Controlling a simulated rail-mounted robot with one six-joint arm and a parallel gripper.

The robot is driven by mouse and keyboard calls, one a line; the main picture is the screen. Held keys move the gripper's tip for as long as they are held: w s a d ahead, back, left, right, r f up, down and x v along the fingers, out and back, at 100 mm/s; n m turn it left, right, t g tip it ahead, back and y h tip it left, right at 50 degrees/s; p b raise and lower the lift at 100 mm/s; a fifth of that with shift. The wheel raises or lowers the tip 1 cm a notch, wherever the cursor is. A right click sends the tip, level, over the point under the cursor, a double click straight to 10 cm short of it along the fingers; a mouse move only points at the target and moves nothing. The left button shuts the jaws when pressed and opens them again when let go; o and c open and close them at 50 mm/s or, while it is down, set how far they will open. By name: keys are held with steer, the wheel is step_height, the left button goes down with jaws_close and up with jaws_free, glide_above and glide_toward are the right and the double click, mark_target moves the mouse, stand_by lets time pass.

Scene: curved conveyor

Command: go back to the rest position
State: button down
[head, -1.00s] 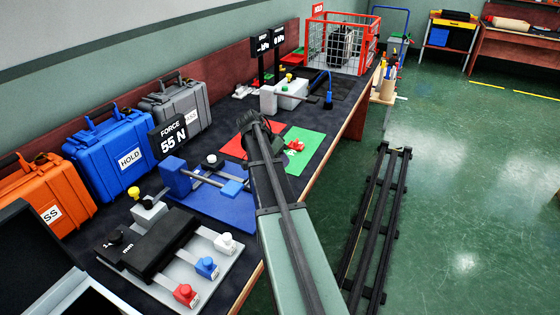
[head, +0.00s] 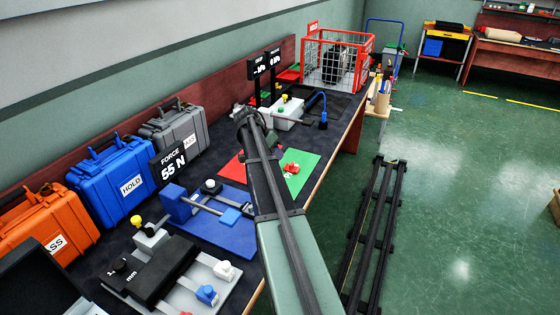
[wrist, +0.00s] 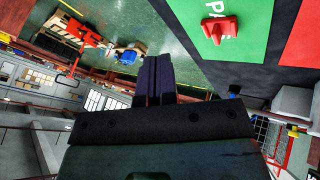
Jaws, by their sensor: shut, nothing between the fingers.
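My gripper shows in the wrist view (wrist: 155,80) with its two dark fingers together and nothing between them. In the head view my own arm stretches over the bench, and the fingertips cannot be made out beyond its far end. That end appears over the bench, by the red and green mat (head: 307,164). A red part (head: 290,168) rests on the green half of the mat. It also shows in the wrist view (wrist: 218,28), apart from the fingers.
A blue fixture (head: 178,203) and a gauge block with coloured knobs (head: 150,265) stand on the near bench. Orange (head: 40,225), blue (head: 115,180) and grey (head: 180,135) cases line the wall. A red wire cage (head: 338,62) is at the far end.

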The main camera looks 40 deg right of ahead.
steer(key=shift+w+d+r, duration=0.15)
steer(key=shift+w+r, duration=0.25)
steer(key=shift+r, duration=0.2)
steer(key=s+a+n+t+y+p, duration=0.1)
steer(key=s+a+n, duration=0.2)
steer(key=a, duration=0.5)
steer(key=s+a+n+t+y, duration=0.1)
steer(key=s+a+n, duration=0.2)
steer(key=a, duration=0.6)
steer(key=s+a+n+t+y+p, duration=0.1)
steer(key=s+a+n+t, duration=0.1)
steer(key=a+n, duration=0.5)
steer(key=shift+s+a+f+y+p, duration=0.1)
steer(key=shift+s+a+y+p, duration=0.1)
steer(key=shift+s+a, duration=0.25)
steer(key=shift+s+a+f+y+p, duration=0.1)
steer(key=shift+s+a+p, duration=0.1)
steer(key=shift+a, duration=0.45)
steer(key=s+a+r+n+p, duration=0.1)
steer(key=s+a+n, duration=0.1)
steer(key=a, duration=0.6)
steer(key=s+a+n+y+p, duration=0.1)
steer(key=s+a+n, duration=0.1)
steer(key=s+a, duration=0.3)
steer(key=a, duration=0.3)
steer(key=shift+a+r+n+t, duration=0.3)
steer(key=shift+a+r+t, duration=0.05)
steer(key=shift+r+t, duration=0.05)
